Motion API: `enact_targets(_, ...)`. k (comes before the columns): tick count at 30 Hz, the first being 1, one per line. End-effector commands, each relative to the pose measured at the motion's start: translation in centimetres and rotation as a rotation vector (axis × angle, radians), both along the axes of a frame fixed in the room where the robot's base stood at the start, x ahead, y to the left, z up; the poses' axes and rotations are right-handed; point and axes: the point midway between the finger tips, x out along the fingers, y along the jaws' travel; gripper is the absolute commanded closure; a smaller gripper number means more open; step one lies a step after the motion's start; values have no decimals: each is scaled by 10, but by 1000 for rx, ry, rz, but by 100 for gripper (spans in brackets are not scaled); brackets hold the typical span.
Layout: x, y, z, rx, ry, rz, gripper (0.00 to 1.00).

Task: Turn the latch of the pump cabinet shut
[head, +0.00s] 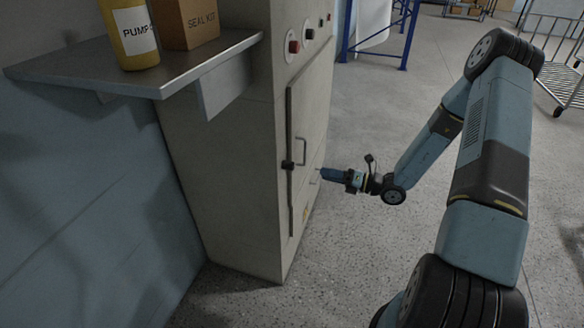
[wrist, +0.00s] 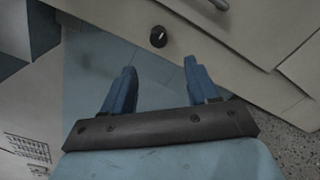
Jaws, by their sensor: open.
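The beige pump cabinet (head: 225,170) stands beside the wall in the head view, with its door (head: 308,135) facing right. The latch (head: 288,165) is a small dark knob at the door's near edge. In the wrist view the latch (wrist: 158,37) is a round black knob with a short white mark. My gripper (head: 321,172) is beside the door, to the right of the latch. In the wrist view its two blue fingers are spread apart and empty (wrist: 160,68). The latch shows beyond the fingertips, in line with the gap and apart from both.
A door handle (head: 302,150) sits close to the latch and also shows in the wrist view (wrist: 219,4). Red and dark buttons (head: 294,46) are above the door. A shelf (head: 170,70) holds a yellow bottle (head: 136,40) and a box (head: 190,25). Open floor (head: 400,90) lies right.

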Motion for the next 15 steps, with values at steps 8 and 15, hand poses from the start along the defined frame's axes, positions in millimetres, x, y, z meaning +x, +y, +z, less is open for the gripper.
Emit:
enact_targets(8,14,40,0,-1,-3,4,41)
enact_targets(15,28,80,1,-1,-3,5,41)
